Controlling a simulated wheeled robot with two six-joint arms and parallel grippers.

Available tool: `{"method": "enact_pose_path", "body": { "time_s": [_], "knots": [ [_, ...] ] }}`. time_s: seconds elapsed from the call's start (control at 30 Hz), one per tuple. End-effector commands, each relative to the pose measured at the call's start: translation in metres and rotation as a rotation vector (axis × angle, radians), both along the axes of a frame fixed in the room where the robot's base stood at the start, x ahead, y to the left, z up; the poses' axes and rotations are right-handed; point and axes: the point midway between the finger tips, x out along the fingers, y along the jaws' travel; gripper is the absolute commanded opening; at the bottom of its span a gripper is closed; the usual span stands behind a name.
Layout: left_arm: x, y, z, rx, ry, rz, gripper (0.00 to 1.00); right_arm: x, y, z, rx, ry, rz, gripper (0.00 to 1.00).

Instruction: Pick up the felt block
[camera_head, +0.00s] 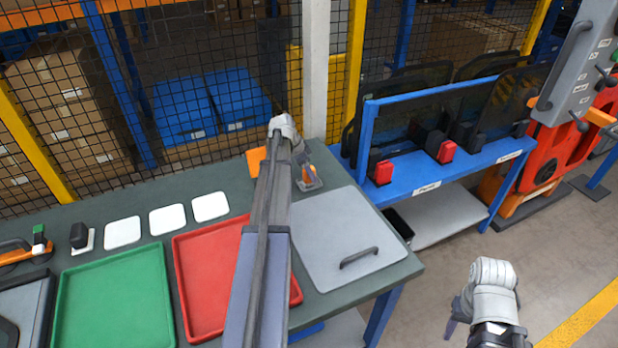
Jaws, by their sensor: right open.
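A small dark block (79,235) stands on a white pad at the left of the grey-green bench; it may be the felt block, but its material cannot be told. My left arm reaches across the middle of the bench. Its gripper end (303,170) is over the back of the bench, largely hidden behind the arm, and its jaws are not clear. It is well to the right of the dark block. My right gripper (453,316) is open, low over the floor to the right of the bench, partly hidden by its own wrist.
A green tray (115,300), a red tray (205,275) and a grey panel with a handle (345,235) lie on the bench. Several white pads (167,219) line the back. A blue rack (465,172) with red-ended clamps stands right. Mesh fencing (200,90) runs behind.

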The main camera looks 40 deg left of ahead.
Motion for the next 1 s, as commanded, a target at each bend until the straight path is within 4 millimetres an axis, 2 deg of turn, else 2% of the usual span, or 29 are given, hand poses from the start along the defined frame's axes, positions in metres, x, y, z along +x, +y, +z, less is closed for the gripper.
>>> {"method": "enact_pose_path", "body": {
  "time_s": [0.07, 0.47, 1.0],
  "knots": [
    [0.0000, 0.0000, 0.0000, 0.000, 0.000, 0.000, 0.46, 0.0000, 0.0000, 0.0000, 0.000, 0.000, 0.000, 0.50],
    [-0.0001, 0.0000, 0.0000, 0.000, 0.000, 0.000, 0.01, 0.0000, 0.0000, -0.0001, 0.000, 0.000, 0.000, 0.50],
    [0.0000, 0.0000, 0.0045, 0.000, 0.000, 0.000, 0.00, 0.0000, 0.0000, 0.0045, 0.000, 0.000, 0.000, 0.50]
  ]
}}
